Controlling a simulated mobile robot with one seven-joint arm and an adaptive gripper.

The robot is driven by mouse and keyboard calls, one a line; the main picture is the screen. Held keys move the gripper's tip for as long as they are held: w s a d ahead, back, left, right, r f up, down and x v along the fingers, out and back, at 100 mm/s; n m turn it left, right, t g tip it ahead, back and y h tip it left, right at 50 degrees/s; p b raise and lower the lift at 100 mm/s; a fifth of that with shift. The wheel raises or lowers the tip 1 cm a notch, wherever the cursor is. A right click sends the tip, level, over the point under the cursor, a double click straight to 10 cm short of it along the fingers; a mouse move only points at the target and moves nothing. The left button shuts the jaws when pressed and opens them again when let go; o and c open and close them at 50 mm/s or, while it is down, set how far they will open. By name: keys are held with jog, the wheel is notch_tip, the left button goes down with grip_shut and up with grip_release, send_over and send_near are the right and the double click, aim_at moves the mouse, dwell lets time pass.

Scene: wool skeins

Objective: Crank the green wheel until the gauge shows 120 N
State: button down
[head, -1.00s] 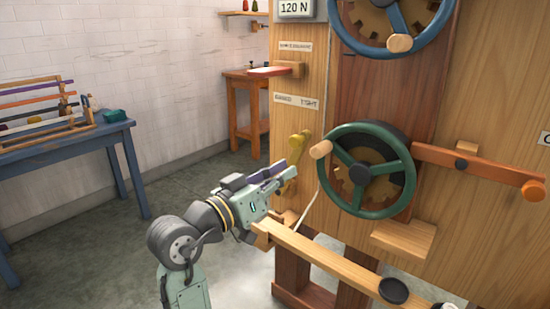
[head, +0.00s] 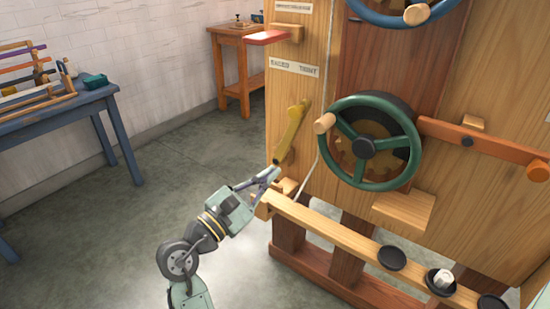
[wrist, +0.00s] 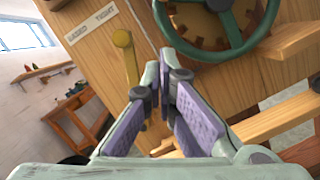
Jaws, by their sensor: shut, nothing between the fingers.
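The green wheel (head: 362,147) stands upright on the wooden panel in the head view, its wooden crank knob (head: 324,123) at the upper left of the rim. Part of the green wheel also shows at the top of the wrist view (wrist: 215,48). The gauge is out of view in both present frames. My gripper (head: 274,172) is shut and empty, near the lower end of the yellow lever (head: 291,133) and well left of the wheel. In the wrist view its fingertips (wrist: 160,62) are together, just right of the yellow lever (wrist: 128,60).
An orange-ended arm (head: 500,157) reaches right from beside the wheel. A blue wheel (head: 390,18) is above. A wooden rail (head: 335,233) with black discs crosses below my gripper's height. A blue table (head: 70,110) stands left, with open floor between.

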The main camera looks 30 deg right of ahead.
jog(key=d+r+p, duration=0.2)
jog(key=d+r, duration=0.3)
jog(key=d, duration=0.4)
jog(key=shift+w+r+p, duration=0.15)
jog(key=shift+w+p, duration=0.05)
jog(key=shift+p, duration=0.1)
jog(key=r+p, duration=0.1)
jog(key=p, duration=0.1)
jog(key=shift+s+r+p, duration=0.1)
jog(key=shift+r+p, duration=0.15)
jog(key=shift+p, duration=0.1)
jog(key=shift+d+f, duration=0.1)
jog(key=shift+f, duration=0.05)
